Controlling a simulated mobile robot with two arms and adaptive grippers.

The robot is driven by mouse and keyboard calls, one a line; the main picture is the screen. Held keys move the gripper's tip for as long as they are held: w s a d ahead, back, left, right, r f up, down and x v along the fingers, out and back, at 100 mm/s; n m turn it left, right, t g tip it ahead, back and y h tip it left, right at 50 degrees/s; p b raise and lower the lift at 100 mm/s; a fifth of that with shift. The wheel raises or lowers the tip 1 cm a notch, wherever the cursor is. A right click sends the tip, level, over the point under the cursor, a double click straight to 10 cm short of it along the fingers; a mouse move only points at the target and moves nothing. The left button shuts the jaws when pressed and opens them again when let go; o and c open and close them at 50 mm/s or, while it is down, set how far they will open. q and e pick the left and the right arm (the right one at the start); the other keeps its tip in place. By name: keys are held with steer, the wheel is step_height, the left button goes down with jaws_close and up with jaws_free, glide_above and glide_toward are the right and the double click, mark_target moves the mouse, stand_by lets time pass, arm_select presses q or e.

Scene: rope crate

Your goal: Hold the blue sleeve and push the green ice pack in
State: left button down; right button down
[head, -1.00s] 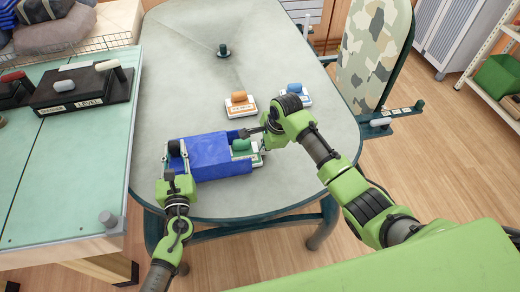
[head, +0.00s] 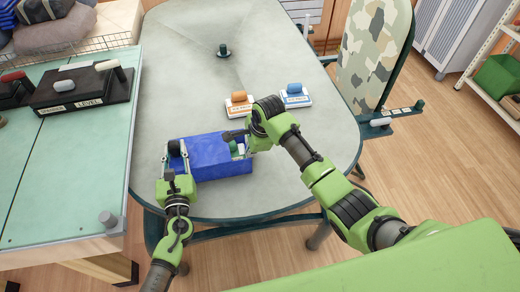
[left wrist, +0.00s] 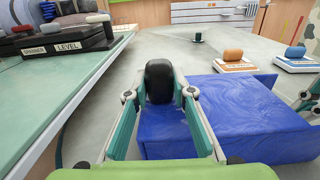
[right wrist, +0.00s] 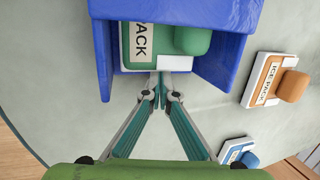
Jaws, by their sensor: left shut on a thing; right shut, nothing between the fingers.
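The blue sleeve (head: 208,158) lies on the grey table, its open end to the right in the head view. My left gripper (left wrist: 160,95) is shut on the black knob (left wrist: 159,80) at the sleeve's left end. The green ice pack (right wrist: 150,48) sits in the sleeve's mouth, between its side walls, with its label and green block showing. Its inner part is hidden. My right gripper (right wrist: 160,88) is shut and empty, its fingertips at the pack's white outer edge; they appear to touch it. The right arm partly covers the pack in the head view (head: 235,148).
An orange ice pack (head: 239,104) and a blue ice pack (head: 295,95) lie behind the right gripper. A small dark green knob (head: 224,50) stands at the far middle. A teal bench (head: 65,170) adjoins on the left. The table's far half is mostly clear.

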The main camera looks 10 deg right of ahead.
arm_select(q)
steer(key=shift+f, duration=0.15)
arm_select(e)
steer(key=shift+a, duration=0.45)
steer(key=shift+d, duration=0.7)
step_height(320, 180, up, 7)
arm_select(q)
steer(key=c, duration=1.7)
jaws_free()
steer(key=s, duration=1.2)
